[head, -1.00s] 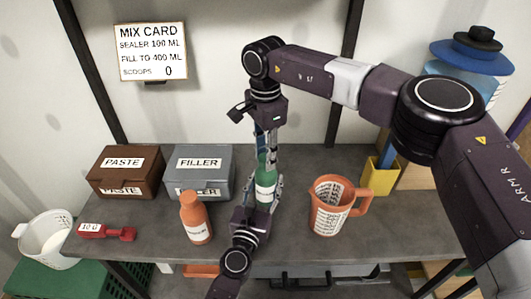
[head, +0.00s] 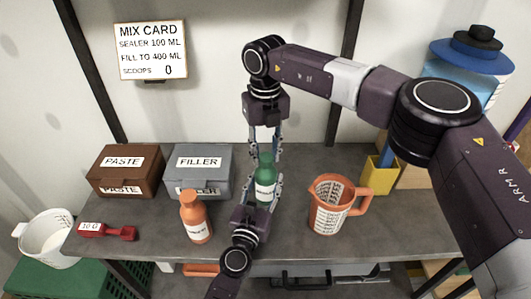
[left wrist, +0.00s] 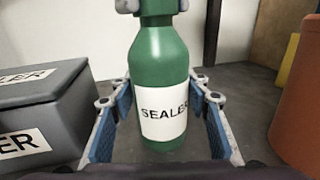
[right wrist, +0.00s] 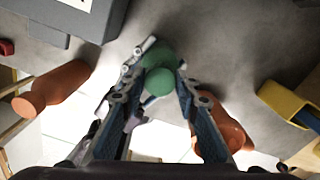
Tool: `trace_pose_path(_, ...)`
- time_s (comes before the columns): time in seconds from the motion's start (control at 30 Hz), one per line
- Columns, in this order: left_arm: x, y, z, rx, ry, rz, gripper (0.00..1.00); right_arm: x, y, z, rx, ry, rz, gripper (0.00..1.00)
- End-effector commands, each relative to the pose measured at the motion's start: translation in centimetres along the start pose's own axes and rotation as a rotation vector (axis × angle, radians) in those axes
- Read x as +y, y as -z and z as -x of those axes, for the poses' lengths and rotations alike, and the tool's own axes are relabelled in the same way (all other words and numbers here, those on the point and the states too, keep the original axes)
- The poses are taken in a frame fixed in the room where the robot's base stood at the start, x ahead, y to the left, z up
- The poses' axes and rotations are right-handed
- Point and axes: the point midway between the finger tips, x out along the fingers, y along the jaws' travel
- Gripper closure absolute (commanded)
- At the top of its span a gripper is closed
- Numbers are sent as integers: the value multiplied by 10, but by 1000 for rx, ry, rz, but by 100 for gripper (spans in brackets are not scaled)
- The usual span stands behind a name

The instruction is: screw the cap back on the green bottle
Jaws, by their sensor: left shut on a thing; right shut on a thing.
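The green bottle (head: 265,190) stands upright on the grey bench, its SEALER label facing me; it fills the middle of the left wrist view (left wrist: 160,70). My left gripper (head: 264,186) comes from the front and is shut on the bottle's body, one finger on each side. My right gripper (head: 265,152) points down from above and is shut at the bottle's top, on the green cap (right wrist: 157,82). In the left wrist view its grey fingertips flank the neck. The cap is mostly hidden between the fingers, and I cannot tell how its threads sit.
An orange bottle (head: 195,217) stands just left of my left gripper. An orange measuring jug (head: 328,208) stands to the right. The brown paste box (head: 125,170) and grey filler box (head: 198,170) are behind left. A red scoop (head: 108,232) lies at the left edge.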

Motion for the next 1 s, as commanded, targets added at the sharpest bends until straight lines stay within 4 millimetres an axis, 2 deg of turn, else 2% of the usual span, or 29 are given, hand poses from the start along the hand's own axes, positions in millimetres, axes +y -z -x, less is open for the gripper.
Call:
trace_pose_path(0.7, -1, 0, 0, 1, 1, -1, 100, -2, 0, 0, -3, -5, -1310, 81)
trace_pose_path(0.77, -1, 0, 0, 1, 1, -1, 100, -2, 0, 0, -3, -5, -1385, 81)
trace_pose_path(0.9, -1, 0, 0, 1, 2, -1, 100, -2, 0, 0, -3, -5, -1373, 81)
trace_pose_path(0.93, -1, 0, 0, 1, 2, -1, 100, -2, 0, 0, -3, -5, -1372, 69)
trace_pose_path(1.0, -1, 0, 0, 1, 2, -1, 100, -2, 0, 0, -3, -5, -1372, 61)
